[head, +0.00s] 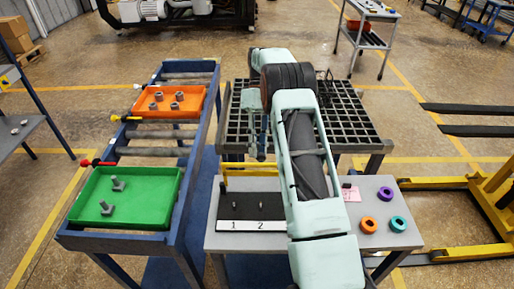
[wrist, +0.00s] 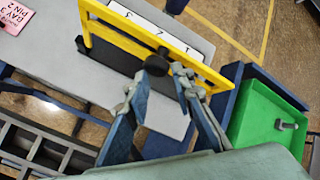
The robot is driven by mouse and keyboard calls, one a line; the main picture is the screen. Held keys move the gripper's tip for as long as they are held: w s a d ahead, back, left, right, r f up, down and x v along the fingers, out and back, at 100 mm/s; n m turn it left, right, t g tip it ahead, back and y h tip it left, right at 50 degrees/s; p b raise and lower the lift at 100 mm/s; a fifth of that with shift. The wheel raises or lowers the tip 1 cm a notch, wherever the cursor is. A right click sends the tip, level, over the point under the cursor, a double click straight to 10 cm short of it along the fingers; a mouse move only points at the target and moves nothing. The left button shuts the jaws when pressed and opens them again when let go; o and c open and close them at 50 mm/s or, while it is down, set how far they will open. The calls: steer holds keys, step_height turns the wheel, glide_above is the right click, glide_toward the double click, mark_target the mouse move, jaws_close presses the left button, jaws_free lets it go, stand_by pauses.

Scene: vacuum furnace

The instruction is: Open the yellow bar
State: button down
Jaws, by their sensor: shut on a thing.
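The yellow bar (head: 238,168) runs across the back of the grey table, behind the white strip marked 1 and 2 (head: 252,225). In the wrist view the yellow bar (wrist: 125,40) crosses diagonally, with a bent end at the left. A dark round knob (wrist: 156,65) shows at the bar between my fingertips. My gripper (wrist: 160,78) is shut on this knob, with one finger on each side. In the head view my gripper (head: 257,153) is partly hidden by my arm, which also covers part of the bar.
A black grid table (head: 350,125) stands behind the grey table (head: 345,250). Purple, teal and orange rings (head: 385,193) lie at its right. A blue roller frame (head: 204,150) at the left carries a green tray (head: 130,177) and an orange tray (head: 187,88).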

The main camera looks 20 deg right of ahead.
steer(key=shift+s+d+f, duration=0.15)
steer(key=shift+d+f, duration=0.2)
steer(key=shift+f, duration=0.25)
steer(key=shift+s+d+f, duration=0.15)
steer(key=shift+d+f, duration=0.15)
steer(key=shift+f, duration=0.25)
steer(key=c, duration=1.9)
jaws_free()
steer(key=shift+c, duration=0.2)
steer(key=shift+o, duration=1.4)
steer(key=shift+w+d, duration=0.15)
steer(key=shift+w, duration=0.05)
steer(key=shift+w+r, duration=0.1)
steer(key=shift+r, duration=0.05)
steer(key=shift+r, duration=0.2)
